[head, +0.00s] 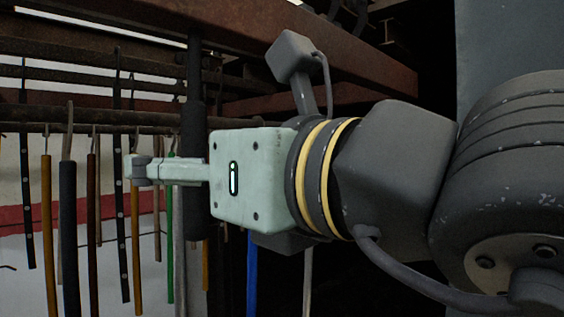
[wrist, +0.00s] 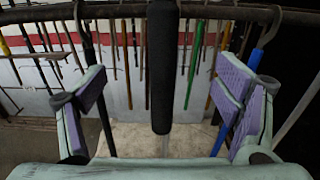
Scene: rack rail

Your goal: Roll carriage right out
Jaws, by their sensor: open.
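My gripper (head: 135,170) reaches left in the head view, pale green, its fingers roughly level. In the wrist view my gripper (wrist: 165,98) has its two purple-padded fingers spread wide, with nothing clamped. A thick black vertical grip (wrist: 162,70) hangs in the gap between them, apart from both pads. The same dark grip shows in the head view (head: 194,125), partly hidden by my gripper. Its top runs up toward the rusty beam (head: 270,40). I cannot make out a carriage body clearly in either view.
Several hooked rods hang from a rail (wrist: 220,12), including a dark one (head: 68,200), an orange one (head: 48,230), a green one (head: 170,230) and a blue one (head: 251,270). Some hang close beside my fingers. A white wall with a red band (head: 20,217) is behind.

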